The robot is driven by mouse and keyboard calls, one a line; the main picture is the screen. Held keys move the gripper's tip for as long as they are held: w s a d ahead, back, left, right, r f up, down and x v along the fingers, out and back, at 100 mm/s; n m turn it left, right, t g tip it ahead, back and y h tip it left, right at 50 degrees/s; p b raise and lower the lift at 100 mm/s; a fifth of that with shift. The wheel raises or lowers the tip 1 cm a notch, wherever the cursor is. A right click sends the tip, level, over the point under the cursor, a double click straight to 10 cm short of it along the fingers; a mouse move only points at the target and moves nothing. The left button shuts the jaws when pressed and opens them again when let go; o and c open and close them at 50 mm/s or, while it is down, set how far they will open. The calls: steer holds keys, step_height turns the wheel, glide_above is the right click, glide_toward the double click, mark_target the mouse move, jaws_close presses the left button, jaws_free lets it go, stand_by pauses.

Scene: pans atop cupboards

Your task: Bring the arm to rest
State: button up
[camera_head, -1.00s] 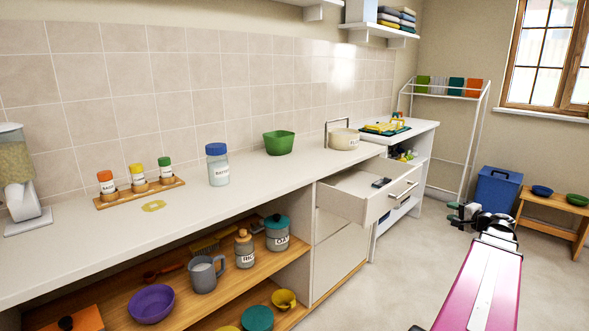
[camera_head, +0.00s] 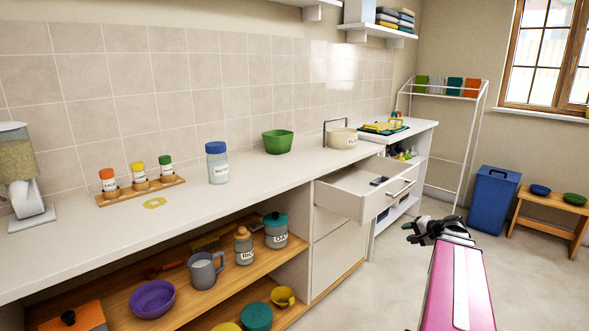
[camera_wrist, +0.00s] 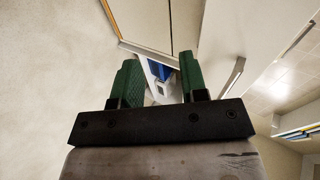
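My gripper (camera_head: 408,232) is at the lower right of the head view, in the free space in front of the open drawer (camera_head: 345,196) and apart from it. My pink arm reaches up to it from the bottom edge. In the wrist view, the two green fingers of my gripper (camera_wrist: 157,84) stand wide apart with nothing between them. Behind them the cupboard front and a drawer handle (camera_wrist: 222,92) show.
The open drawer juts out from the counter (camera_head: 110,222) and holds a small dark item (camera_head: 379,181). A blue bin (camera_head: 492,200) and a wooden bench (camera_head: 550,213) stand at the right. Jars and cups crowd the lower shelf. Floor (camera_head: 375,290) beside my arm is clear.

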steer(key=s+a+f+n+g+h, duration=0.2)
steer(key=s+a+f+n+g, duration=0.1)
steer(key=a, duration=0.5)
steer(key=s+a+f+n+g+h, duration=0.2)
steer(key=s+a+f+n+g, duration=0.1)
steer(key=s+a+f, duration=0.2)
steer(key=s+a+f+n+g+h, duration=0.3)
steer(key=a+f, duration=0.4)
steer(key=a, duration=0.4)
steer(key=shift+s+g, duration=0.3)
steer(key=shift+s, duration=0.25)
